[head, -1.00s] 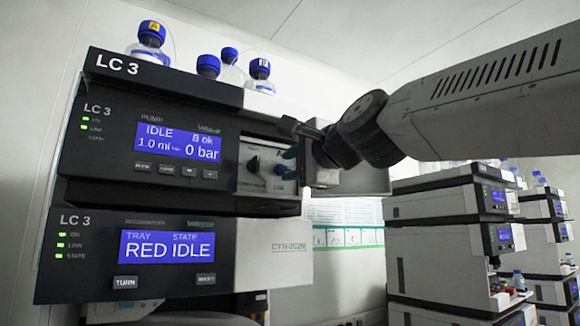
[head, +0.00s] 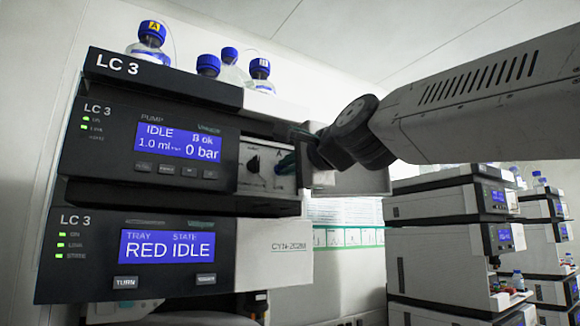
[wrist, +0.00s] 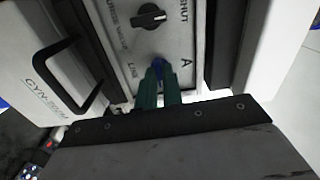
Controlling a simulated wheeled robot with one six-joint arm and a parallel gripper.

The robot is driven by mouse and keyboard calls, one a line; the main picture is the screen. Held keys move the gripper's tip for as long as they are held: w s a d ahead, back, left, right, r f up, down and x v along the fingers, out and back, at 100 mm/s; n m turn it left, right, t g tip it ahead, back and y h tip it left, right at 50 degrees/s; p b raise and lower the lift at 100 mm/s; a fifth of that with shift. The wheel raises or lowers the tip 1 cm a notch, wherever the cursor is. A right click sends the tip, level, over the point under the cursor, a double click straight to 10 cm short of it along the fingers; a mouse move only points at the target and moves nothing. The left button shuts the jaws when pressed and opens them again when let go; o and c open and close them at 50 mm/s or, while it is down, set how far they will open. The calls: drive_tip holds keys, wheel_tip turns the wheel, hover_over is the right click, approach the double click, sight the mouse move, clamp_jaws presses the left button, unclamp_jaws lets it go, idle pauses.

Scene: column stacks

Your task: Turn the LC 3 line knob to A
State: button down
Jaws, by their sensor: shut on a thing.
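In the head view my gripper (head: 287,164) reaches in from the right to the panel (head: 265,182) beside the pump display. That display (head: 178,142) reads IDLE, B ok, 0 bar.
A black purge valve knob (wrist: 151,15) sits close by on the same panel, near "SHUT". A black handle (wrist: 70,75) sticks out from a white part. Capped bottles (head: 208,66) stand on top of the stack. Other stacks (head: 440,235) stand at the right.

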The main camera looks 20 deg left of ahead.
drive_tip(key=n, duration=0.4)
drive_tip(key=shift+n, duration=0.4)
drive_tip(key=n, duration=0.4)
drive_tip(key=shift+f, duration=0.1)
drive_tip(key=n, duration=0.5)
drive_tip(key=shift+n, duration=1.8)
drive_tip(key=c, duration=1.5)
unclamp_jaws()
drive_tip(key=shift+c, duration=0.2)
